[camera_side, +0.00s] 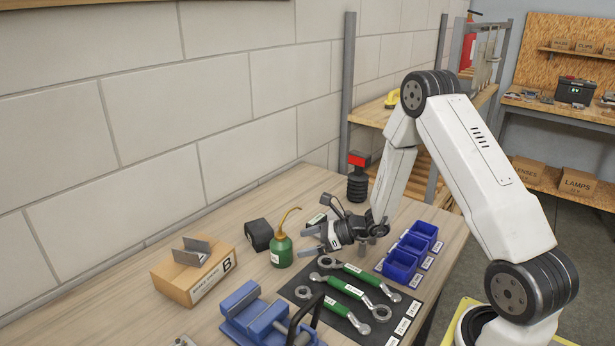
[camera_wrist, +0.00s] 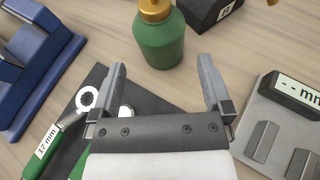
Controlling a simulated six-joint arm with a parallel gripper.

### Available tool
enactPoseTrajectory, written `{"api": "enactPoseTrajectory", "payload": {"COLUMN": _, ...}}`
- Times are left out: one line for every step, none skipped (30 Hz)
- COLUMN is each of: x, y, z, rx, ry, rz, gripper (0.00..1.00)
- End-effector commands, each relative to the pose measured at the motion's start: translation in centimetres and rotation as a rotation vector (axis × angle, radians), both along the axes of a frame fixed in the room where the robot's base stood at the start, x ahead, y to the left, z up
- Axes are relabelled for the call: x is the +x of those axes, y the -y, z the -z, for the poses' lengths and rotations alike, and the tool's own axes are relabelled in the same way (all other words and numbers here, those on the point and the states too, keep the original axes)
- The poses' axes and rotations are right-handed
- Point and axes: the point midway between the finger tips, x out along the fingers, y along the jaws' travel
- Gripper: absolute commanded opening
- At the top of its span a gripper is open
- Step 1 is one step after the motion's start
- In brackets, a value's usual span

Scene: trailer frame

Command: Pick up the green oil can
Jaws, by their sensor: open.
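The green oil can (camera_side: 281,250) stands upright on the wooden table, with a brass cap and a thin curved spout leaning up to the right. In the wrist view its green body and brass collar (camera_wrist: 158,36) show at the top, just beyond the fingertips and roughly centred between them. My gripper (camera_side: 312,240) is low over the table, to the right of the can, its fingers pointing left toward it. In the wrist view my gripper (camera_wrist: 163,77) is open with nothing between the fingers. The can is apart from both fingers.
A black box (camera_side: 259,234) stands just behind the can. A cardboard box marked B (camera_side: 194,271) is to its left. A blue vise (camera_side: 262,314) is in front. Green-handled wrenches (camera_side: 346,288) lie on a dark mat, and blue bins (camera_side: 400,265) stand right.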

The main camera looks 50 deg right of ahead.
Motion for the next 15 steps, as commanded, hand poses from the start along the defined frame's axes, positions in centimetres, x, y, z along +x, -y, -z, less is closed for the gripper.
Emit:
{"api": "enactPoseTrajectory", "payload": {"x": 0.3, "y": -0.3, "z": 0.2, "rx": 0.001, "ry": 0.000, "rz": -0.002, "gripper": 1.00}}
{"api": "enactPoseTrajectory", "payload": {"x": 0.5, "y": -0.4, "z": 0.2, "rx": 0.000, "ry": 0.000, "rz": -0.002, "gripper": 1.00}}
{"api": "enactPoseTrajectory", "payload": {"x": 0.8, "y": -0.6, "z": 0.4, "rx": 0.000, "ry": 0.000, "rz": -0.002, "gripper": 1.00}}
{"api": "enactPoseTrajectory", "payload": {"x": 0.9, "y": -0.7, "z": 0.5, "rx": 0.000, "ry": 0.000, "rz": -0.003, "gripper": 1.00}}
{"api": "enactPoseTrajectory", "payload": {"x": 1.1, "y": -0.8, "z": 0.6, "rx": 0.000, "ry": 0.000, "rz": -0.003, "gripper": 1.00}}
{"api": "enactPoseTrajectory", "payload": {"x": 1.3, "y": -1.0, "z": 0.7, "rx": 0.001, "ry": -0.001, "rz": -0.003, "gripper": 1.00}}
{"api": "enactPoseTrajectory", "payload": {"x": 1.5, "y": -1.1, "z": 0.8, "rx": 0.001, "ry": 0.000, "rz": -0.002, "gripper": 1.00}}
{"api": "enactPoseTrajectory", "payload": {"x": 1.6, "y": -1.1, "z": 0.8, "rx": 0.001, "ry": 0.000, "rz": -0.002, "gripper": 1.00}}
{"api": "enactPoseTrajectory", "payload": {"x": 1.7, "y": -1.2, "z": 0.9, "rx": 0.000, "ry": 0.000, "rz": -0.001, "gripper": 1.00}}
{"api": "enactPoseTrajectory", "payload": {"x": 1.7, "y": -1.2, "z": 0.9, "rx": 0.000, "ry": 0.000, "rz": -0.001, "gripper": 1.00}}
{"api": "enactPoseTrajectory", "payload": {"x": 1.7, "y": -1.2, "z": 0.9, "rx": 0.000, "ry": 0.000, "rz": -0.001, "gripper": 1.00}}
{"api": "enactPoseTrajectory", "payload": {"x": 1.7, "y": -1.2, "z": 0.9, "rx": 0.000, "ry": 0.000, "rz": 0.000, "gripper": 1.00}}
{"api": "enactPoseTrajectory", "payload": {"x": 1.7, "y": -1.2, "z": 0.9, "rx": 0.000, "ry": 0.000, "rz": 0.000, "gripper": 1.00}}
{"api": "enactPoseTrajectory", "payload": {"x": 1.8, "y": -1.2, "z": 0.9, "rx": 0.000, "ry": 0.000, "rz": 0.000, "gripper": 1.00}}
{"api": "enactPoseTrajectory", "payload": {"x": 1.8, "y": -1.3, "z": 0.9, "rx": 0.000, "ry": 0.000, "rz": -0.001, "gripper": 1.00}}
